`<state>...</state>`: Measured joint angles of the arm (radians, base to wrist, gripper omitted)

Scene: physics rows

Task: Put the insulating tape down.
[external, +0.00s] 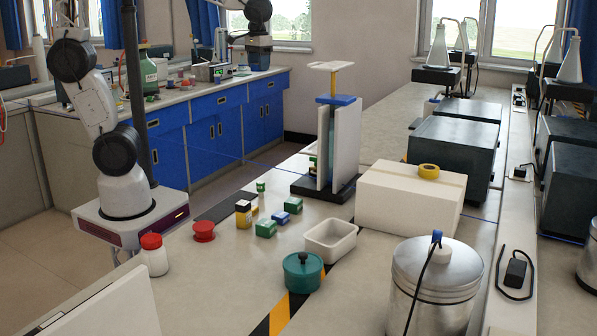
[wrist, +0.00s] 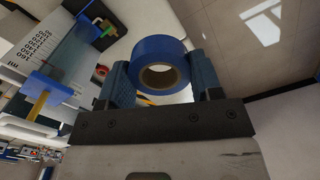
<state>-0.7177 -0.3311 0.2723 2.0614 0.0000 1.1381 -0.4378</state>
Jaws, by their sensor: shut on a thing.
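In the wrist view a roll of blue insulating tape (wrist: 160,68) sits between the two dark fingers of my gripper (wrist: 158,78). The gripper is shut on it. The roll's open round core faces the camera. My gripper and the blue roll do not show clearly in the external view, so their height over any surface cannot be told. A yellow tape roll (external: 428,171) lies flat on a large white box (external: 402,207) in the external view.
The bench holds a white tray (external: 331,238), a teal lidded pot (external: 303,272), a steel canister (external: 433,290), a red-capped bottle (external: 153,255), a red spool (external: 204,232) and several small blocks. A tall stand (external: 331,150) rises behind. Bare bench lies front-centre.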

